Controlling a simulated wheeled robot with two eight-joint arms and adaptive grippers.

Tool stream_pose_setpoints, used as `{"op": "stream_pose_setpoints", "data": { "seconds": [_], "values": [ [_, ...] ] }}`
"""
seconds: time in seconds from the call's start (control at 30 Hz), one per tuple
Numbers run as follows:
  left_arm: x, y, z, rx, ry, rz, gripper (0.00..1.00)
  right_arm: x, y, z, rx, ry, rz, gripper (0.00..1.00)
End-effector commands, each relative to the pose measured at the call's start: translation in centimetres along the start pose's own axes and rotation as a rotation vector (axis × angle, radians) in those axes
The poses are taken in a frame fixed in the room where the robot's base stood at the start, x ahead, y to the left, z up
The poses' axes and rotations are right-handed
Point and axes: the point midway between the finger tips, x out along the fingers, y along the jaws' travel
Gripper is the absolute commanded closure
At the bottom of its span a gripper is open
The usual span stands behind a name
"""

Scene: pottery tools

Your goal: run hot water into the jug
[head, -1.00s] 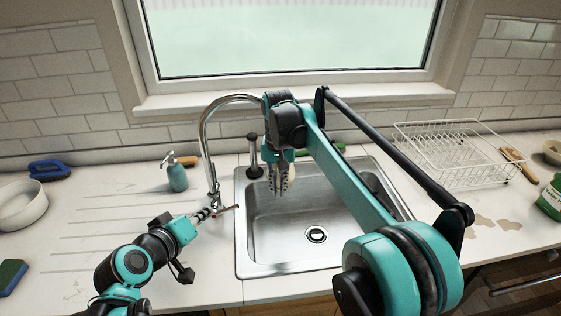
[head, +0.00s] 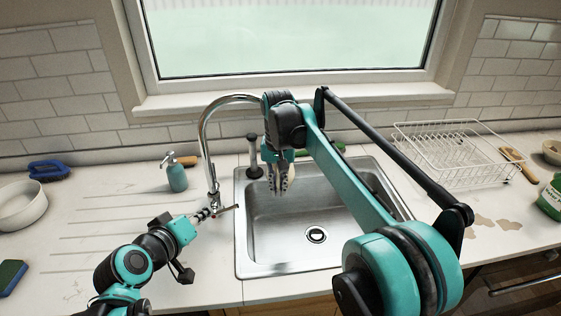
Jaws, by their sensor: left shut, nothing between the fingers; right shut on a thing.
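The curved chrome tap (head: 204,150) stands at the left rim of the steel sink (head: 262,262). No water shows from it; the spout's end is hidden behind my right arm. My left gripper (head: 207,213) is shut and empty, its tips close to the small lever (head: 227,209) at the tap's base; I cannot tell whether they touch. My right gripper (head: 279,187) points down over the sink's back left part. It is shut on a pale thing (head: 292,171), mostly hidden by the fingers; I cannot tell whether this is the jug. No jug is clearly seen elsewhere.
A teal soap bottle (head: 177,177) stands left of the tap. A black-topped thing (head: 254,152) is behind the sink's back left corner. A white pot (head: 20,204), a blue brush (head: 49,169) and a sponge (head: 11,276) are left. A wire rack (head: 455,150) is right.

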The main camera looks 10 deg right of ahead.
Motion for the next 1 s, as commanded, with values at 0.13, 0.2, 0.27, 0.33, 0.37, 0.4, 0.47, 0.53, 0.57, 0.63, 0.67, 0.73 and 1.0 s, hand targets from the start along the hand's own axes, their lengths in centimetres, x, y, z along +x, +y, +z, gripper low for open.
{"op": "stream_pose_setpoints", "data": {
  "seconds": [0.13,0.2,0.27,0.33,0.37,0.4,0.47,0.53,0.57,0.63,0.67,0.73,1.0],
  "values": [
    [0.0,0.0,0.0,0.0,0.0,0.0,1.0,0.0,0.0,0.0,0.0,0.0,0.0,1.0],
    [0.0,0.0,0.0,0.0,0.0,0.0,1.0,0.0,0.0,0.0,0.0,0.0,0.0,1.0],
    [0.0,0.0,0.0,0.0,0.0,0.0,1.0,0.0,0.0,0.0,0.0,0.0,0.0,1.0],
    [0.0,0.0,0.0,0.0,0.0,0.0,1.0,0.0,0.0,0.0,0.0,0.0,0.0,1.0],
    [0.0,0.0,0.0,0.0,0.0,0.0,1.0,0.0,0.0,0.0,0.0,0.0,0.0,1.0],
    [0.0,0.0,0.0,0.0,0.0,0.0,1.0,-0.1,0.0,0.1,0.0,0.0,0.0,1.0],
    [0.0,0.0,0.0,0.0,0.0,0.0,1.0,-0.1,0.0,0.8,-0.001,0.0,0.0,1.0],
    [0.0,0.0,0.0,0.0,0.0,0.0,1.0,-0.1,0.0,2.1,-0.002,0.0,0.0,1.0],
    [0.0,0.0,0.0,0.0,0.0,0.0,1.0,-0.1,0.0,2.8,-0.002,0.0,0.0,1.0],
    [0.0,0.0,0.0,0.0,0.0,0.0,1.0,-0.1,0.0,4.2,-0.002,0.0,0.0,1.0],
    [0.0,0.0,0.0,0.0,0.0,0.0,1.0,0.0,0.0,4.8,-0.002,0.0,0.0,1.0],
    [0.0,0.0,0.0,0.0,0.0,0.0,1.0,-0.1,0.0,6.1,-0.002,0.0,0.0,1.0],
    [0.0,0.0,0.0,0.0,0.0,0.0,1.0,0.0,0.0,7.4,0.0,0.001,0.0,1.0]
  ]
}}
